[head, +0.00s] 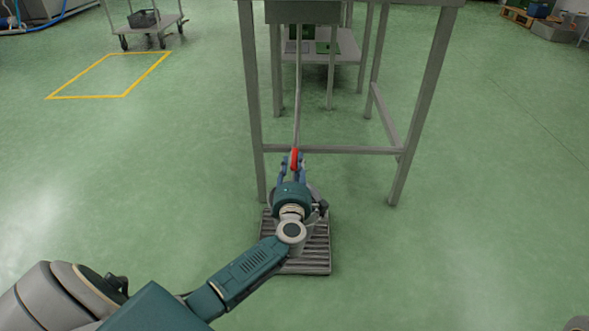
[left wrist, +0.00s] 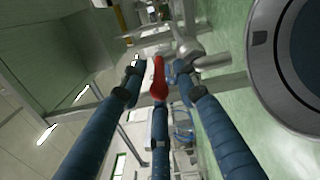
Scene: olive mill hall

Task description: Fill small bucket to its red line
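A red lever handle (head: 295,158) sits low on a thin grey pipe (head: 298,95) that comes down from the stand. My left gripper (head: 293,164) is at the lever. In the left wrist view its blue fingers stand apart around the red lever (left wrist: 158,80), with gaps at the sides; firm contact cannot be made out. The bucket (head: 323,196) is below my gripper on a slatted grate (head: 318,262), mostly hidden by my wrist. A round grey rim, likely the bucket (left wrist: 259,45), shows at the right of the wrist view. Its red line and any water cannot be made out.
A grey metal stand (head: 255,110) with legs and a low crossbar (head: 345,150) is right around the pipe. A cart (head: 145,25) stands at the back left beside a yellow floor outline (head: 108,76). The green floor on both sides is clear.

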